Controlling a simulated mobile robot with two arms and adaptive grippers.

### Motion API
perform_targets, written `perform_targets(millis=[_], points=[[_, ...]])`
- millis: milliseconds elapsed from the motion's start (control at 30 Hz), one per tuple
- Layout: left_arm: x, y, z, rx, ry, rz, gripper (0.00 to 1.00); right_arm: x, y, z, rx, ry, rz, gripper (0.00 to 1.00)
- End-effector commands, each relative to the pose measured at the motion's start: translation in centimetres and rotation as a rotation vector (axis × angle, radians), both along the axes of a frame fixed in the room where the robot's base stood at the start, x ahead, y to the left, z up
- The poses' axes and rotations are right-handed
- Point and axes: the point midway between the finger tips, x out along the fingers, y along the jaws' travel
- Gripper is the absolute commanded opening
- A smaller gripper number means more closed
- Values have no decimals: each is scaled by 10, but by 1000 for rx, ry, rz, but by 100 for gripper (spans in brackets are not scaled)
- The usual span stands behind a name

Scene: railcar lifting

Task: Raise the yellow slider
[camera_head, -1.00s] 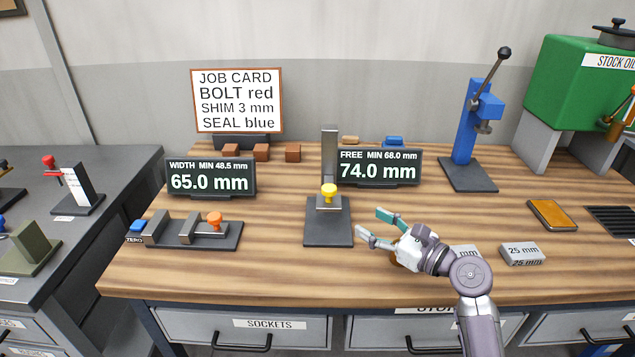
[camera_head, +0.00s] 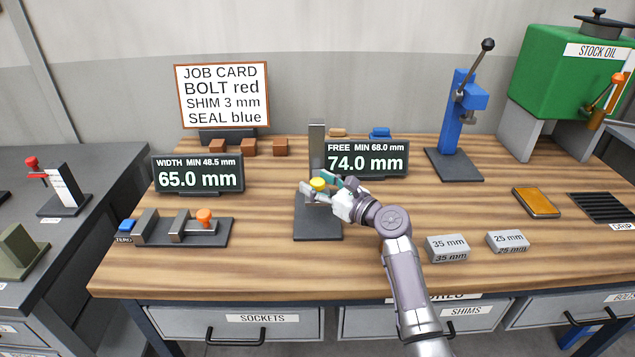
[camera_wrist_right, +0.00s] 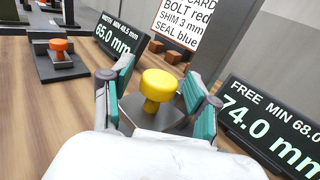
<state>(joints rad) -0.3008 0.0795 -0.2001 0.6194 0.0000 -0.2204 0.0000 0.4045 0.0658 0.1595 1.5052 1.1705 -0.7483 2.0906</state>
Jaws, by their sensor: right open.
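The yellow slider knob (camera_head: 318,184) sits low on the front of an upright grey post (camera_head: 317,150) with a dark base plate (camera_head: 318,228). My right gripper (camera_head: 320,188) is open with its fingers on either side of the knob. In the right wrist view the yellow knob (camera_wrist_right: 159,88) stands between the two teal-padded fingers (camera_wrist_right: 155,105), with a visible gap on each side. The display (camera_head: 367,160) beside the post reads FREE MIN 68.0 mm and 74.0 mm. My left gripper is not in view.
A width gauge with an orange knob (camera_head: 204,216) and its 65.0 mm display (camera_head: 198,174) stand to the left. Grey 35 mm (camera_head: 447,247) and 25 mm (camera_head: 507,241) blocks lie at the right front. A blue lever press (camera_head: 464,120) stands behind. The front middle of the bench is clear.

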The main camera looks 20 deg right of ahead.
Motion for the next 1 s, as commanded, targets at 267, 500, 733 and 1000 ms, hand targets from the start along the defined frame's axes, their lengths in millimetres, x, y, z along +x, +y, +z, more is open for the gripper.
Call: perform_targets(millis=[267, 500, 733, 1000], points=[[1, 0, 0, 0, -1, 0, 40, 2, 1, 0, 0, -1, 0, 60], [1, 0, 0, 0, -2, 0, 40, 2, 1, 0, 0, 0, 0, 25], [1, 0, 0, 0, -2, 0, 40, 2, 1, 0, 0, 0, 0, 0], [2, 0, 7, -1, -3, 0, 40, 2, 1, 6, 0, -1, 0, 0]])
